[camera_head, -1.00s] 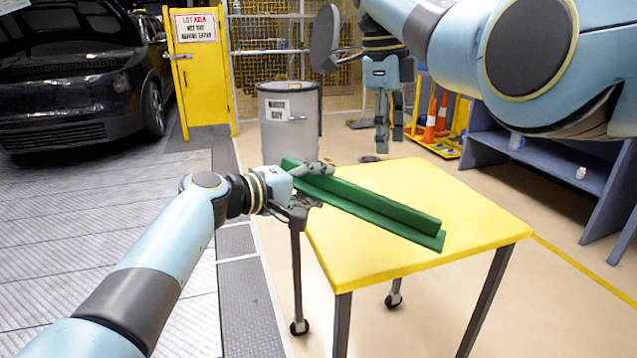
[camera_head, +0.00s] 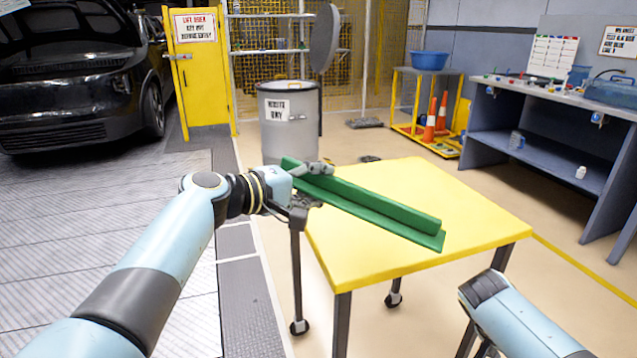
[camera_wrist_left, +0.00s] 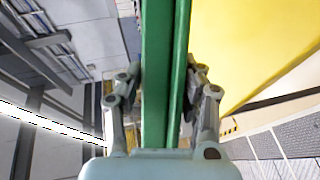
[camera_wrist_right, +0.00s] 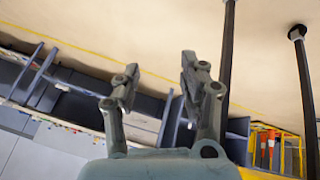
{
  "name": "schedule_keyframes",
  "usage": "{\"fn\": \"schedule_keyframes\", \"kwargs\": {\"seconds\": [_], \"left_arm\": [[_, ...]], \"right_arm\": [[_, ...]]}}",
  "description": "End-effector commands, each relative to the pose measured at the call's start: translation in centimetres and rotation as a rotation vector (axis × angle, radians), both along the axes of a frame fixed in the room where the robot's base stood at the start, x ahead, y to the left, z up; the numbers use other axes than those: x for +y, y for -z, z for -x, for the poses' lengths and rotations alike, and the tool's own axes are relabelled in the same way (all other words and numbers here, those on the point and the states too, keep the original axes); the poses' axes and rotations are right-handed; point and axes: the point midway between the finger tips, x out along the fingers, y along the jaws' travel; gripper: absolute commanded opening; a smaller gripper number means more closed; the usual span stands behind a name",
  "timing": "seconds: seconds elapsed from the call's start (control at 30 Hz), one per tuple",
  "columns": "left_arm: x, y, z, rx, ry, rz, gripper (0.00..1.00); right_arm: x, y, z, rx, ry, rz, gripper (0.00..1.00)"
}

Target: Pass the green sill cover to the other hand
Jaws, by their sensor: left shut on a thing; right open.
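The green sill cover (camera_head: 375,207) is a long angled strip over the yellow table (camera_head: 460,222), its far end pointing right in the head view. My left gripper (camera_head: 312,170) is shut on its left end. The left wrist view shows the cover (camera_wrist_left: 163,80) running between the fingers of my left gripper (camera_wrist_left: 163,95). My right arm shows at the lower right of the head view, with its gripper hidden or out of frame there. In the right wrist view my right gripper (camera_wrist_right: 155,80) is open and empty, apart from the cover.
A grey bin (camera_head: 288,120) stands behind the table. A blue workbench (camera_head: 550,130) is at the right, and a yellow cart (camera_head: 430,130) with orange cones and a blue basin (camera_head: 429,60) is at the back. A black car (camera_head: 80,80) is at the left.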

Motion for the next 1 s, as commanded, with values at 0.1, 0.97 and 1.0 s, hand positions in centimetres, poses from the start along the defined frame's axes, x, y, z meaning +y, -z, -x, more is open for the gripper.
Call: {"fn": "schedule_keyframes", "kwargs": {"seconds": [0.1,0.97,1.0], "left_arm": [[0.0,-0.1,0.0,-0.001,0.0,0.001,0.0],[0.0,-0.1,0.0,-0.001,0.0,0.001,0.0],[0.0,-0.1,0.0,-0.001,0.0,0.001,0.0]], "right_arm": [[1.0,5.7,4.9,0.085,-0.145,-0.074,0.43],[4.9,23.5,43.9,0.277,-0.859,-0.376,0.43],[4.9,23.5,44.5,0.275,-0.868,-0.375,0.43]]}}
